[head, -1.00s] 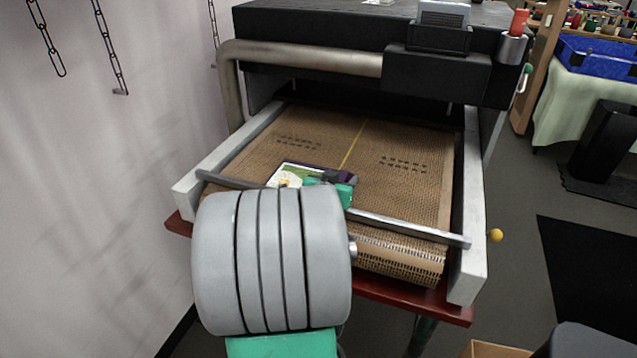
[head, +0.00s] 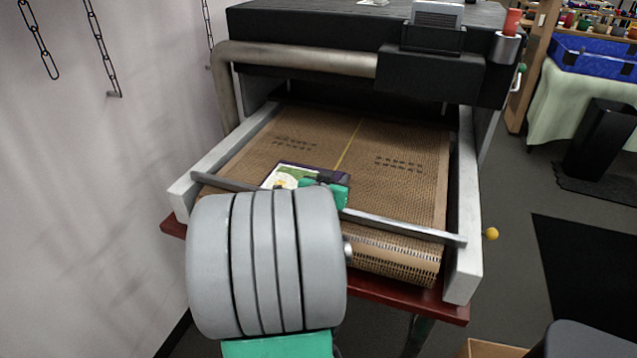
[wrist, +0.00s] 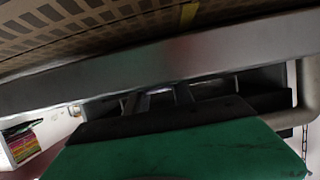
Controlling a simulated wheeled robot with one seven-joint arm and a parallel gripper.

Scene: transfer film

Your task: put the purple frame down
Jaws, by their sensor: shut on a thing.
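The purple frame (head: 322,170) has a dark purple border around a white and green picture. In the head view it is over the near end of the brown mesh belt (head: 390,198), just beyond the grey crossbar (head: 405,227). My gripper (head: 318,182) is shut on its near right side. The frame looks nearly level with the belt; I cannot tell whether it touches. My arm hides part of its near side. In the wrist view, the green gripper body (wrist: 190,150) fills the bottom, and the frame cannot be made out clearly.
White side rails (head: 470,190) border the belt. The black dryer housing (head: 300,95) with a thick pipe (head: 300,58) stands at the back. A yellow line (head: 350,145) runs along the belt. Bare belt lies beyond and right of the frame.

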